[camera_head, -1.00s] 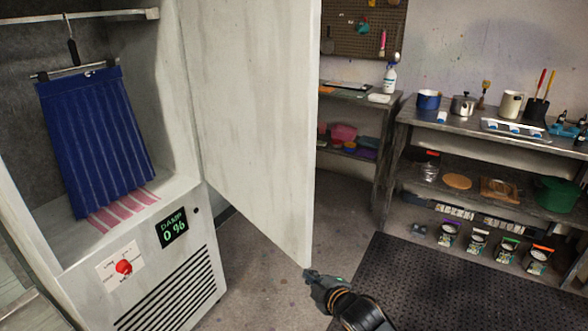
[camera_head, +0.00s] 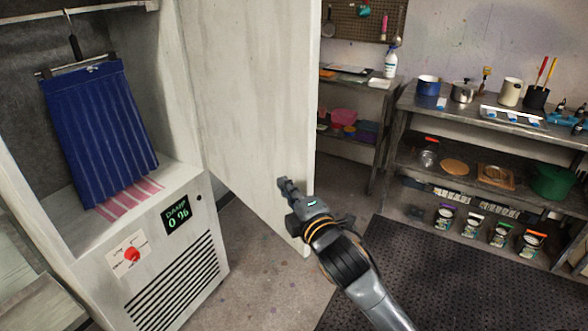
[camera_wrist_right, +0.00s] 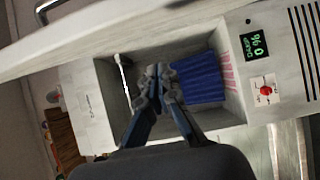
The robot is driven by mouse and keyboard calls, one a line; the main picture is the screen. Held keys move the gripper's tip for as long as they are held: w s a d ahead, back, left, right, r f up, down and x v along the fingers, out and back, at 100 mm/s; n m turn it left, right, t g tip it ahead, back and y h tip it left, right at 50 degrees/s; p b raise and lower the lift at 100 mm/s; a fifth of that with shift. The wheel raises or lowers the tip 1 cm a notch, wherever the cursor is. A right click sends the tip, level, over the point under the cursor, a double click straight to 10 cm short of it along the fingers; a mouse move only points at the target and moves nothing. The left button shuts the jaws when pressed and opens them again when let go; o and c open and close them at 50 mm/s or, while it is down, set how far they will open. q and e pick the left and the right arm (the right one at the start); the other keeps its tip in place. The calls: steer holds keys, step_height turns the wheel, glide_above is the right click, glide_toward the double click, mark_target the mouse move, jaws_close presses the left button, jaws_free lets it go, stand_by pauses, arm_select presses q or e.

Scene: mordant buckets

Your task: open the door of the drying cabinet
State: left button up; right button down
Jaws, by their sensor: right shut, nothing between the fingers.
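The drying cabinet (camera_head: 150,235) stands at the left with its door (camera_head: 250,100) swung wide open to the right. Inside, a blue pleated cloth (camera_head: 98,130) hangs from a hanger over a pink-striped floor patch. My right gripper (camera_head: 284,184) is shut and empty, in front of the inner face of the door near its lower free edge. I cannot tell whether it touches the door. In the right wrist view the gripper (camera_wrist_right: 157,75) shows against the cabinet's opening, with the blue cloth (camera_wrist_right: 198,80) beyond. My left gripper is not in view.
The cabinet front has a red knob (camera_head: 132,254) and a display (camera_head: 177,214) reading 0 %. A shelf unit (camera_head: 480,125) with pots and tins stands at the right. A dark mat (camera_head: 430,280) lies on the floor. Bare floor lies below the door.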

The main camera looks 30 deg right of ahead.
mark_target(294, 173)
steer(key=w+d+p, duration=0.1)
steer(key=w+d, duration=0.3)
steer(key=shift+p, duration=0.35)
